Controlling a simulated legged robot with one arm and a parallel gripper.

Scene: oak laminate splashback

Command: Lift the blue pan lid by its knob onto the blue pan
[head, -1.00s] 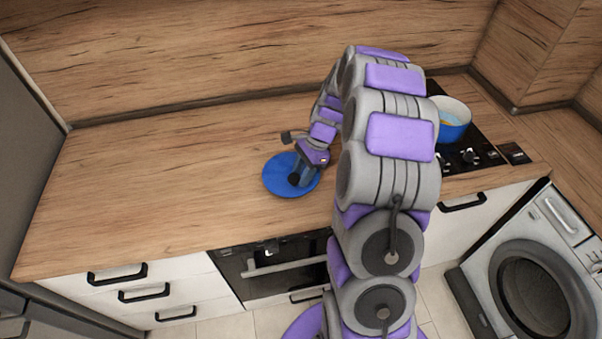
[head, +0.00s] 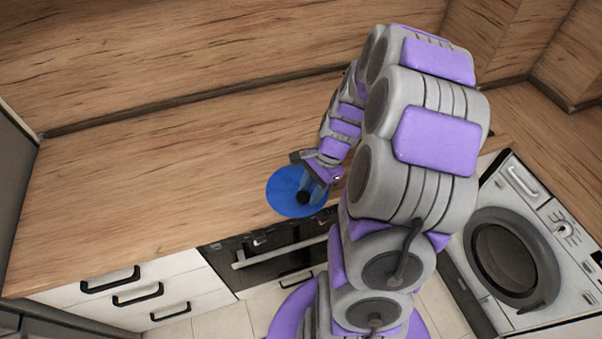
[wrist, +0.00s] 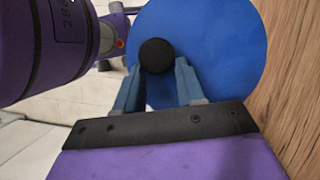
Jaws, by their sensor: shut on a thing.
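The blue pan lid (head: 283,188) is a flat round disc with a black knob (head: 303,198). It is in my gripper (head: 309,190), over the worktop's front edge. In the wrist view, the two fingers of my gripper (wrist: 157,68) are shut on the black knob (wrist: 155,54), one on each side. The blue lid (wrist: 220,45) spreads out behind them and looks clear of the worktop. The blue pan is not visible in either present view; my arm covers much of the right side of the head view.
The wooden worktop (head: 150,170) is bare to the left and behind the lid. An oven (head: 265,250) and white drawers (head: 125,285) are below its front edge. A washing machine (head: 510,255) stands at the right. The wooden splashback (head: 200,60) closes the back.

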